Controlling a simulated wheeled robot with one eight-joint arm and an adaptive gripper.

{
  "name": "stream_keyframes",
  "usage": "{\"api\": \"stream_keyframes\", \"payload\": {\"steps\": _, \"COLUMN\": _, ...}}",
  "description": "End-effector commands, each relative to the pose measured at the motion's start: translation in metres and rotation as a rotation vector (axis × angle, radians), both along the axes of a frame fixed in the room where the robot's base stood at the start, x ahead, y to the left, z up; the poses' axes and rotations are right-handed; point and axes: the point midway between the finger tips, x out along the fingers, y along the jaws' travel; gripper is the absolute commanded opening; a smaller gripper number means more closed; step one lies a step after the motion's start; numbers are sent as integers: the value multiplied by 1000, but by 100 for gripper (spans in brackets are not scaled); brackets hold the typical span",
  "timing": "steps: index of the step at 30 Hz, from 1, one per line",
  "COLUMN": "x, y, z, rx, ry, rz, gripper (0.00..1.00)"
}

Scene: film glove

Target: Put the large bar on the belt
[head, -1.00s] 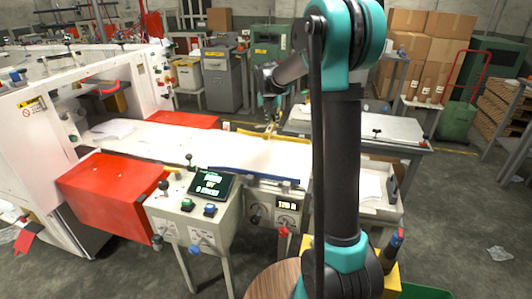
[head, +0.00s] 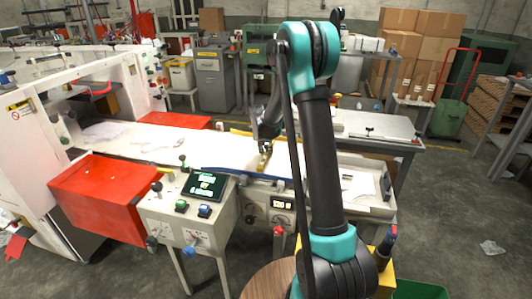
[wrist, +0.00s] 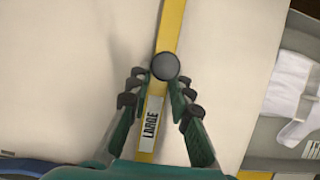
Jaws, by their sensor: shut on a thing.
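The large bar (wrist: 170,28) is long and yellow, with a white label reading LARGE and a round grey knob (wrist: 164,66). My gripper (wrist: 160,90) is shut on it, with its fingers on either side near the knob and label. In the head view my gripper (head: 265,147) is over the right end of the pale belt (head: 170,147), and a piece of the yellow bar (head: 263,163) shows below it. The belt's pale surface (wrist: 70,80) lies beneath the bar in the wrist view. I cannot tell whether the bar touches it.
A blue strip (head: 237,170) runs along the belt's near edge. A control console (head: 190,205) and a red box (head: 98,195) stand in front. A tray with white gloves (wrist: 292,85) lies to the right. A grey table (head: 370,130) stands behind.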

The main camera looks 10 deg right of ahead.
Motion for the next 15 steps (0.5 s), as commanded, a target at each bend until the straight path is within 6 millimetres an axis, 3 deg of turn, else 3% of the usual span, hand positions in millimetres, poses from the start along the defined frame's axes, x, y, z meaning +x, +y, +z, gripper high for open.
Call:
{"api": "stream_keyframes", "payload": {"steps": 9, "x": 0, "y": 0, "z": -3, "rx": 0, "ry": 0, "rz": 0, "gripper": 0}}
{"api": "stream_keyframes", "payload": {"steps": 10, "x": 0, "y": 0, "z": -3, "rx": 0, "ry": 0, "rz": 0, "gripper": 24}}
{"api": "stream_keyframes", "payload": {"steps": 15, "x": 0, "y": 0, "z": -3, "rx": 0, "ry": 0, "rz": 0, "gripper": 41}}
